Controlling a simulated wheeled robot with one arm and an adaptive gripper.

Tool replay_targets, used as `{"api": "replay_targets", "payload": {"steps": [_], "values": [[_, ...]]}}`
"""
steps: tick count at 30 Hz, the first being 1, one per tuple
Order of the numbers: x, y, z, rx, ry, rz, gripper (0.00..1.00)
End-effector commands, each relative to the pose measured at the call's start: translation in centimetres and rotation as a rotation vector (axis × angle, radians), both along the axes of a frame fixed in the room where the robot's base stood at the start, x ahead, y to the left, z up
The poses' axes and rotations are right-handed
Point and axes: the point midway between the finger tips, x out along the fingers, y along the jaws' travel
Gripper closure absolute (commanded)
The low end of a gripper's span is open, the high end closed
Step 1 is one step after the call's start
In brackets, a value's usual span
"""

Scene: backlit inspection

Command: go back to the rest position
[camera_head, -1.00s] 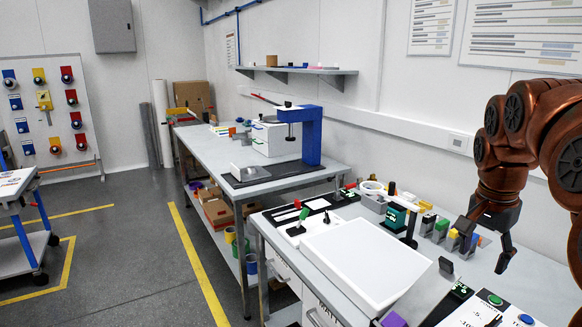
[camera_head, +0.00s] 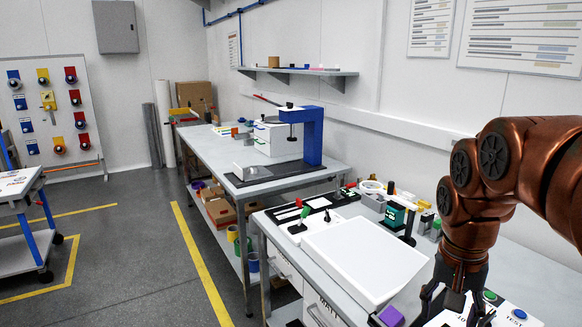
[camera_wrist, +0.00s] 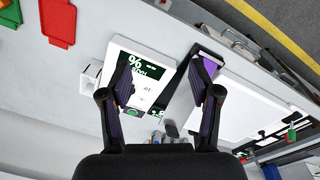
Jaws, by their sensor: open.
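My gripper (camera_head: 452,300) hangs over the near right part of the front bench in the head view, beside the white light panel (camera_head: 363,258). In the wrist view its two dark fingers (camera_wrist: 164,88) stand wide apart with nothing held between them. A white card with dark green print (camera_wrist: 145,82) shows behind and between the fingers. A purple block (camera_head: 391,316) lies close to the left of the gripper in the head view. It shows partly behind the right finger in the wrist view. The fingertips are partly cut off at the head view's lower edge.
A green button (camera_head: 490,295) and a blue button (camera_head: 519,314) sit on a white board at right. A teal block (camera_head: 394,216) and several small items stand at the bench's back. A blue-framed stand (camera_head: 313,135) is on the far bench.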

Motion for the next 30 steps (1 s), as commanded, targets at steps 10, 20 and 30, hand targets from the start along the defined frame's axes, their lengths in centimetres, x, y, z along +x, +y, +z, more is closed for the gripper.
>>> {"api": "replay_targets", "payload": {"steps": [10,20,30], "values": [[-10.1,5.7,-5.2,0.049,0.104,0.332,0.38],[-17.7,8.1,-9.4,0.100,0.170,0.516,0.38],[-18.7,8.3,-10.1,0.108,0.177,0.542,0.38]]}}
